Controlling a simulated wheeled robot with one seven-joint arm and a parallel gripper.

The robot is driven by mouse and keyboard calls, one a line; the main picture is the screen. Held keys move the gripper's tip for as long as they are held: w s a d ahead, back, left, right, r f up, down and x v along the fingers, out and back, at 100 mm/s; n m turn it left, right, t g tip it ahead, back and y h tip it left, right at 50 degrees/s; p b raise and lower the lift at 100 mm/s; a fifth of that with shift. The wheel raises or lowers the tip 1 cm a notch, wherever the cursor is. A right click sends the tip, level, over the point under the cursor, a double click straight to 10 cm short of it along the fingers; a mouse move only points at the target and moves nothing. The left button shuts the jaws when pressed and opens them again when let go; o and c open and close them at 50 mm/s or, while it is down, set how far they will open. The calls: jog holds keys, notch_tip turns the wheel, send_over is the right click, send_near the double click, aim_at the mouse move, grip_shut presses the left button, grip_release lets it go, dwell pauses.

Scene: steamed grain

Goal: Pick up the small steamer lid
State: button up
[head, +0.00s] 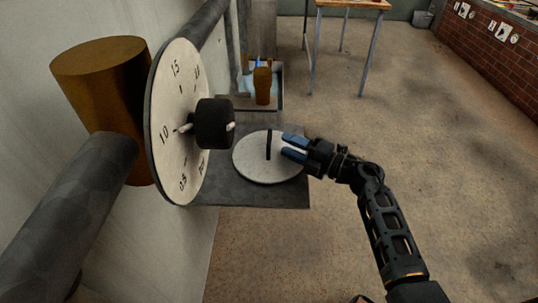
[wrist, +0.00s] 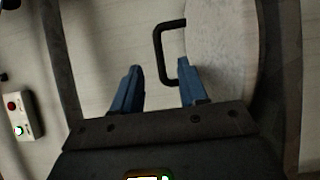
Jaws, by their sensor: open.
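The small steamer lid (head: 252,172) is a pale round disc with a black bar handle (head: 268,145), lying on a dark grey shelf. In the wrist view the lid (wrist: 225,45) is at the upper right, and its black U-shaped handle (wrist: 157,48) sticks out to the left. My gripper (head: 284,145) is open, with blue fingers over the right part of the lid, pointing left toward the handle. In the wrist view the gripper (wrist: 160,70) has the handle just ahead, nearer the right finger. Nothing is held. Whether a finger touches the handle is unclear.
A large numbered dial (head: 168,120) with a black knob (head: 214,123) stands left of the lid, near a thick grey pipe (head: 75,210). The grey shelf (head: 285,195) ends just right of the lid. Behind is a basin with a brown cup (head: 262,87). Open floor lies right.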

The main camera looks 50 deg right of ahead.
aim_at(269, 136)
jog(key=shift+w+a, duration=0.2)
jog(key=shift+w, duration=0.95)
jog(key=shift+w+a, duration=0.2)
jog(key=shift+w, duration=0.9)
jog(key=shift+w+a, duration=0.2)
jog(key=shift+w, duration=0.95)
grip_shut()
